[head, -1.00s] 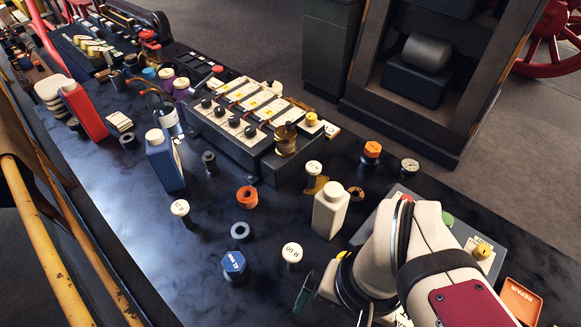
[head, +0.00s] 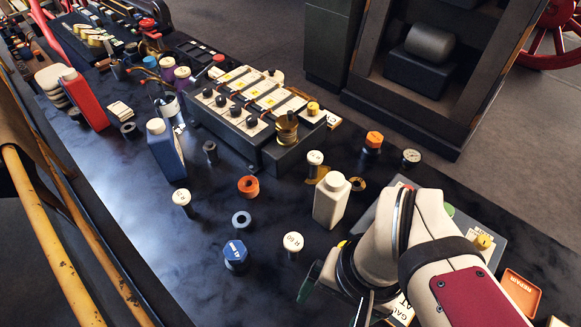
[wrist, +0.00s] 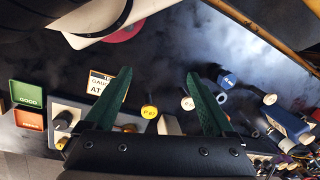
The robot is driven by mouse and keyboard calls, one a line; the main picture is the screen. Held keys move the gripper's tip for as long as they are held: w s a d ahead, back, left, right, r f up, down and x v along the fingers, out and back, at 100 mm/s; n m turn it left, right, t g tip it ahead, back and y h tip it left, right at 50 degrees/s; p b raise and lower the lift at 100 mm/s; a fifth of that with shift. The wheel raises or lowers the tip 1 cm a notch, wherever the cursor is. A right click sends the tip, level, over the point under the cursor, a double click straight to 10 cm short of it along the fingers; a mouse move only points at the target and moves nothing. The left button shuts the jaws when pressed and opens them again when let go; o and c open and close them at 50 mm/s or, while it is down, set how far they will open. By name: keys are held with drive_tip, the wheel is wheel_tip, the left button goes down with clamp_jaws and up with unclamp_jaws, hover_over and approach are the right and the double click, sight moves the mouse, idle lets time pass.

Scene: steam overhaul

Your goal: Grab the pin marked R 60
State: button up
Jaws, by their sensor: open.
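The pin marked R 60 (head: 293,241) stands upright on the dark table in the head view, its round white cap facing up. My gripper (head: 312,282) is just to the near right of it, apart from it, partly hidden by my own wrist. In the wrist view the green fingers of my gripper (wrist: 158,78) are spread wide with nothing between their tips. A pale pin cap (wrist: 187,103) shows beside the right finger there; its marking is too small to read.
Another white-capped pin (head: 182,198) stands farther left. A REPAIR tray (head: 521,291) lies at right. Bare table lies left of the blue pin.

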drive_tip(key=n+t+h, duration=0.9)
drive_tip(key=n+t, duration=0.3)
drive_tip(key=n, duration=2.4)
approach(286, 247)
drive_tip(key=shift+y, duration=0.3)
drive_tip(key=x, duration=0.9)
drive_tip(key=shift+d+r, duration=0.15)
drive_tip(key=shift+d, duration=0.05)
drive_tip(key=x, duration=0.6)
drive_tip(key=shift+s+d, duration=0.2)
drive_tip(key=shift+d, duration=0.15)
drive_tip(key=shift+r, duration=0.1)
clamp_jaws()
